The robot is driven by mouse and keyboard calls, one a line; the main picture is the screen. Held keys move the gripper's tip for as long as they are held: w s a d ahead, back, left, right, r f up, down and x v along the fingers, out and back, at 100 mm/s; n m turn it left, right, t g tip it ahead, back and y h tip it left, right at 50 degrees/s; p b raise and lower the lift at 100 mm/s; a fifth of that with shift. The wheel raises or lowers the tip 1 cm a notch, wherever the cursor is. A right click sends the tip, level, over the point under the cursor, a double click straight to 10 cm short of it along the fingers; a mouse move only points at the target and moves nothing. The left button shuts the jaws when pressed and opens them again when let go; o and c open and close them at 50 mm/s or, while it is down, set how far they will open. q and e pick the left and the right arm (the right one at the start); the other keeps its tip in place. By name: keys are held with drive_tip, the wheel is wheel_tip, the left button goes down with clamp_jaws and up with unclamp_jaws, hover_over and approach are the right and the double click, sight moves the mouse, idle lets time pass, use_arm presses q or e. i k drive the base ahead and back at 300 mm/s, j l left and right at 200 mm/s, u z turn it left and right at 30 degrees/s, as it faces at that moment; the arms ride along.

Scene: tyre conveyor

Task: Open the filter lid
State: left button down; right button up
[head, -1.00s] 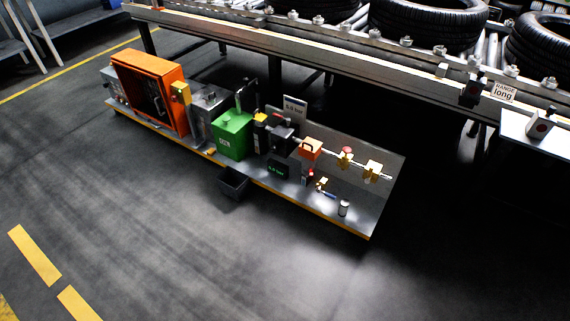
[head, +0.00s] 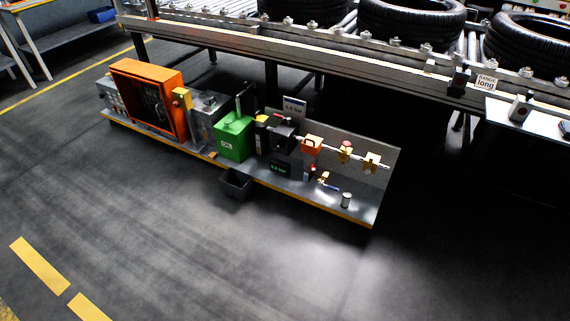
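A low bench (head: 300,192) with a yellow front edge stands on the floor and carries a row of equipment. An orange housing with a dark handle (head: 311,145) sits on the pipe line toward its right end. It may be the filter, but it is too small to be sure, and I cannot tell how its lid stands. Two yellow fittings, one with a red top (head: 346,150) and one at the pipe's right end (head: 372,160), follow on the same pipe. Neither of my grippers is in view.
The bench also holds an open-fronted orange cabinet (head: 148,95), a green box (head: 234,137) and a small white cylinder (head: 346,200). A black bin (head: 235,184) stands on the floor in front. The tyre conveyor (head: 330,60) runs behind. The near floor is clear.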

sight(312, 145)
drive_tip(key=i+l, duration=1.1)
drive_tip(key=l, duration=0.15)
